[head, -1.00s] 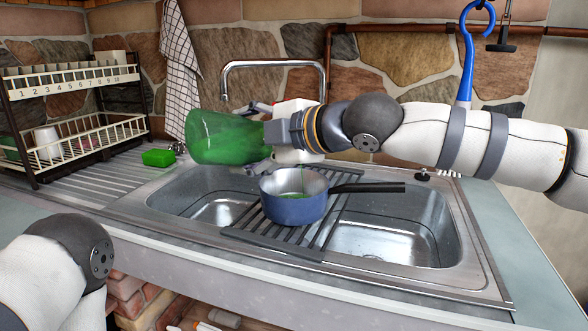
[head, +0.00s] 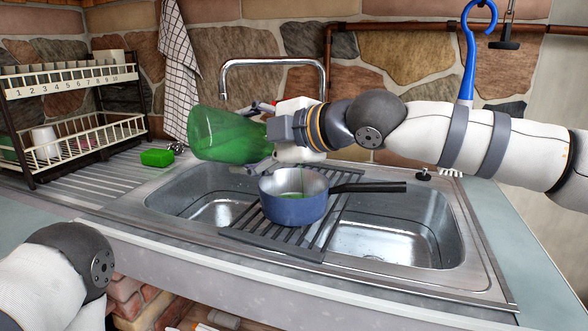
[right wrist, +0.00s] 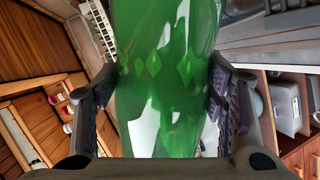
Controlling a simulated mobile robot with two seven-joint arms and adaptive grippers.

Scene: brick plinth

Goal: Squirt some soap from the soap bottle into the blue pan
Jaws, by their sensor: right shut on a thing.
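The soap bottle (head: 226,134) is translucent green and tipped on its side above the left basin, its broad end to the left and raised. My right gripper (head: 262,138) is shut around it; both fingers press its sides in the right wrist view (right wrist: 165,95). My gripper and wrist hide the bottle's neck end. The blue pan (head: 292,209) stands upright below and right of the bottle, its black handle pointing right. Some green shows inside the pan, with a thin green streak above it. My left arm shows at lower left; its gripper is out of view.
The pan rests on a slatted rack (head: 260,245) across the double sink (head: 390,240). A tap (head: 272,63) rises behind. A green sponge (head: 157,158) lies on the drainboard at left, near a dish rack (head: 75,120).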

